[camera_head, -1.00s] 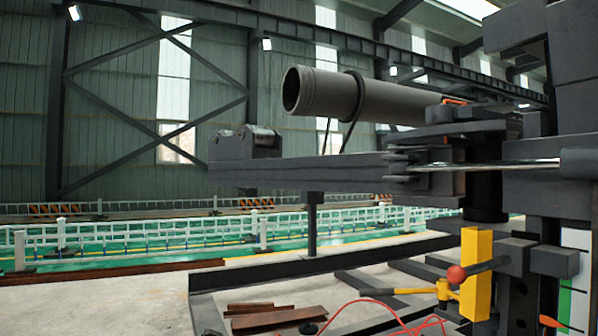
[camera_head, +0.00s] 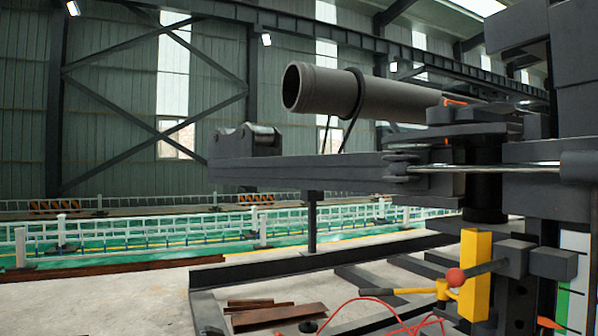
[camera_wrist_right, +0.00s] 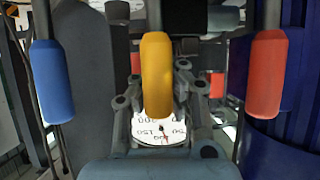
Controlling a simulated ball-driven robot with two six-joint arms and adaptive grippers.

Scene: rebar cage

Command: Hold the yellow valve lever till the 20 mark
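The yellow valve lever (camera_wrist_right: 157,75) hangs in the middle of the right wrist view, its handle end pointing down. My right gripper (camera_wrist_right: 158,90) has one finger on each side of the handle, close to it. I cannot tell whether the fingers touch it. Behind the handle's lower end is a white dial gauge (camera_wrist_right: 148,128) with printed numbers such as 100 and 150. Its 20 mark cannot be made out, and the handle hides its upper part. My left gripper is in no view.
A blue lever (camera_wrist_right: 51,82) hangs left of the yellow one and a red lever (camera_wrist_right: 266,75) hangs right. In the head view, a grey pipe (camera_head: 375,97) sits above a dark beam (camera_head: 300,171). A yellow block (camera_head: 476,275) stands at lower right.

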